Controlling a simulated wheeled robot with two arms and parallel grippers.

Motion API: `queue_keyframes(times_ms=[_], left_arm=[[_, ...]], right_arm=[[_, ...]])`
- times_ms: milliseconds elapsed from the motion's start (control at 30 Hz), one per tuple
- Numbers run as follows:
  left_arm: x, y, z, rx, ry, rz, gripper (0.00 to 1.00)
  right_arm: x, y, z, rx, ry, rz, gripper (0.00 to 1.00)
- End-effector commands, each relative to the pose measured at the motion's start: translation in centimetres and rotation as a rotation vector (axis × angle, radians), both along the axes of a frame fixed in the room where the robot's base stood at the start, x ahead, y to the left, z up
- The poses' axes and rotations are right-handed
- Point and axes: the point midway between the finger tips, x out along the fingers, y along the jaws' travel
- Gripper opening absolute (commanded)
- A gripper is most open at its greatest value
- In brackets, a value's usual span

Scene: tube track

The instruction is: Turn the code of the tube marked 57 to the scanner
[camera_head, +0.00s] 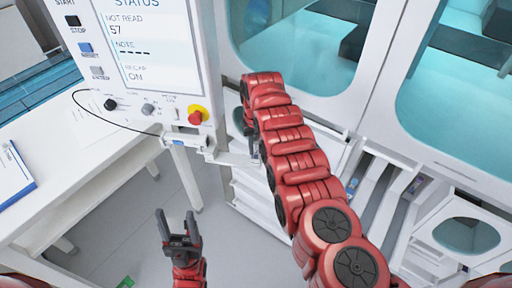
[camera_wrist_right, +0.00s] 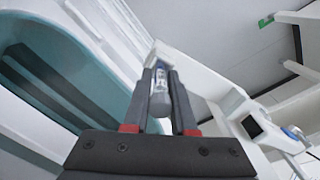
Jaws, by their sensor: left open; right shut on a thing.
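My right gripper (camera_wrist_right: 161,80) is shut on a small tube (camera_wrist_right: 160,101) with a pale printed label and a grey lower end. The marking on it is too small to read. In the head view my right arm hides most of that gripper and the tube. A white device with a dark window, seemingly the scanner (camera_wrist_right: 252,126), is to the right of the tube in the right wrist view, apart from it. The status screen (camera_head: 150,45) reads "NOT READ 57". My left gripper (camera_head: 180,226) is open and empty, low above the floor.
A white bench (camera_head: 95,150) with a clipboard (camera_head: 12,178) is at the left. A cable runs to the screen cabinet, which has a red button (camera_head: 196,117). Glazed machine panels stand behind my right arm. Sloping channels (camera_head: 392,190) lie to its right.

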Motion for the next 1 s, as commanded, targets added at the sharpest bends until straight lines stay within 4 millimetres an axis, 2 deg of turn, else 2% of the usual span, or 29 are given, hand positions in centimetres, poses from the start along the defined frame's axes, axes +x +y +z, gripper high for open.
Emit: queue_keyframes(times_ms=[267,533,867,1000], left_arm=[[0.0,0.0,-0.1,0.0,0.0,0.0,0.59],[0.0,0.0,-1.3,0.0,0.0,0.0,0.59],[0.0,0.0,-1.2,0.0,0.0,0.0,0.59],[0.0,0.0,-1.9,0.0,0.0,0.0,0.59]], right_arm=[[0.0,0.0,0.0,0.0,0.0,-0.008,0.0],[0.1,0.1,-0.1,0.001,-0.002,-0.218,0.0],[0.0,0.0,0.0,0.0,-0.001,-0.247,0.0],[0.0,0.1,-0.2,0.001,-0.001,-0.302,0.0]])
